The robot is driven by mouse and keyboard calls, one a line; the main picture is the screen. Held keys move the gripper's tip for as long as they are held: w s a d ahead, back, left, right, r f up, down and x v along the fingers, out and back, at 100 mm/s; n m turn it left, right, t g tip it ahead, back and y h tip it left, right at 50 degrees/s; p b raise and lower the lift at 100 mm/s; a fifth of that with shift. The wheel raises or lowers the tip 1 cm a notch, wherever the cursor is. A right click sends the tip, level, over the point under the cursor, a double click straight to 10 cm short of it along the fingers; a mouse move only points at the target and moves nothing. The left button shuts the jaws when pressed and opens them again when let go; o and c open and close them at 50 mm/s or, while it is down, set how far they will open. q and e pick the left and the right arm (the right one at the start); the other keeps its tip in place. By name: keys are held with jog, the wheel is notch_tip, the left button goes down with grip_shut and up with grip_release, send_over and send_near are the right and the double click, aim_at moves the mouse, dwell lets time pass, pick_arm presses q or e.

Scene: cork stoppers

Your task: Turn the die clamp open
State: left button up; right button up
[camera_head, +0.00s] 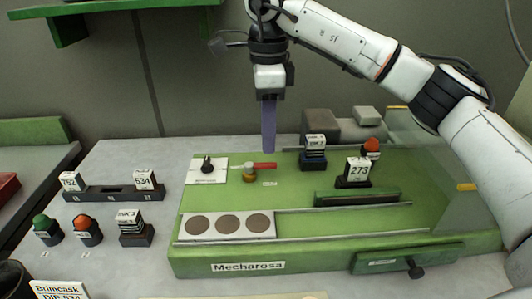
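A small clamp with a red lever (264,165) and a brass-coloured round base (249,174) stands on the green machine bed (300,195). The lever points to the right, and a small label too small to read lies in front of it. I take this to be the die clamp. My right gripper (268,150) points straight down, with its purple fingers just above or behind the red lever. I cannot tell whether they touch it. The fingers overlap in this view, so their opening is hidden. My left gripper is not in view.
A black knob (207,166) sits on a white plate left of the clamp. Dark blocks bearing cards stand to the right, one reading 273 (358,171). A white plate with three brown discs (228,225) lies in front. A rack (112,193) stands left.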

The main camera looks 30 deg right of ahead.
aim_at(267, 164)
notch_tip(267, 164, down, 6)
jog(key=shift+r, duration=0.15)
grip_shut()
